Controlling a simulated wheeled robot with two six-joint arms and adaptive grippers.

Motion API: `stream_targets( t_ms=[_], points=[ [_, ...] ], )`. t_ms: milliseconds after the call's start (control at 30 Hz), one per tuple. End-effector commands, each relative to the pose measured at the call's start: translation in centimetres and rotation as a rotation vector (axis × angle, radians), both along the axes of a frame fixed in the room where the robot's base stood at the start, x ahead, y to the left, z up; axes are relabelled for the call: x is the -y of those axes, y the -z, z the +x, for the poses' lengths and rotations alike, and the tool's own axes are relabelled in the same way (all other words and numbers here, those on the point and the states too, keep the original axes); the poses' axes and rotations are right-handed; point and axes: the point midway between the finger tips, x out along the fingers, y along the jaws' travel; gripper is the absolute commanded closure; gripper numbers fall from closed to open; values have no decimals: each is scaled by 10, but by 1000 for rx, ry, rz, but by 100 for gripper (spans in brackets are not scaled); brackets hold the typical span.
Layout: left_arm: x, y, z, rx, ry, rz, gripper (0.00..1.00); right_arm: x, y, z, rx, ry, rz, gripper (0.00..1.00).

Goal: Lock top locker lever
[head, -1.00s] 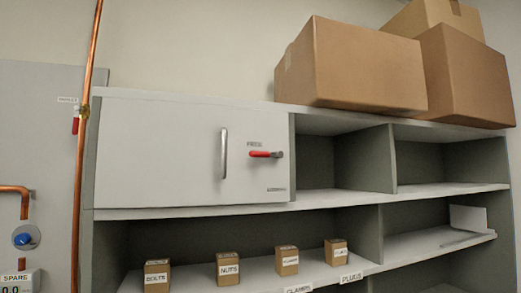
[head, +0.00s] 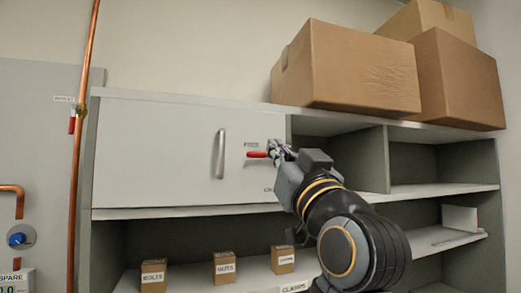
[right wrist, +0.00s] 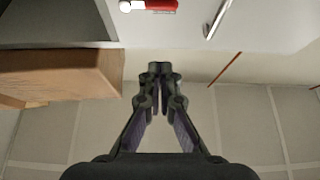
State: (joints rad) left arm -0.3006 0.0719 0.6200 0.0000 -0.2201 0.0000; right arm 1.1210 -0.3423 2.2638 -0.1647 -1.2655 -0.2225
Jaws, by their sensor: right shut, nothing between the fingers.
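The top locker is a white door (head: 150,150) with a flat front at the upper left of the shelf unit, and it looks closed. Its lever has a red grip (head: 256,155) that points left and lies level, below a small label. The red grip also shows at the top edge of the right wrist view (right wrist: 160,5), with its pale pivot end to the left. My right gripper (head: 279,149) is shut and empty, and in the head view it covers the lever's pivot end. In the right wrist view its fingertips (right wrist: 160,70) are together and clear of the lever. My left gripper is out of view.
A vertical bar handle (head: 220,154) stands on the door left of the lever. Cardboard boxes (head: 345,65) sit on top of the unit. Small labelled boxes (head: 224,267) stand on the shelf below. A copper pipe (head: 83,130) runs up at the left.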

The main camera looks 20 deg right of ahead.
Motion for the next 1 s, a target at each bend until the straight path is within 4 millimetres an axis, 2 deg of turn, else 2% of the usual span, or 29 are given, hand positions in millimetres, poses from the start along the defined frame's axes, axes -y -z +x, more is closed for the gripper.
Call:
stream_targets(
  t_ms=[167,500,600,700,1000],
  points=[
    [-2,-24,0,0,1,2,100,0,-19,22,-4,2,-2,100],
    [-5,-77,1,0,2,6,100,-3,-58,86,-5,1,-2,100],
    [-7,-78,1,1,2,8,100,-3,-34,89,-7,-1,1,100],
    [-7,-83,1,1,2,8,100,-3,-22,91,-5,-2,1,100],
    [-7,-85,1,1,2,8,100,-3,-10,92,-1,0,0,100]
  ],
)
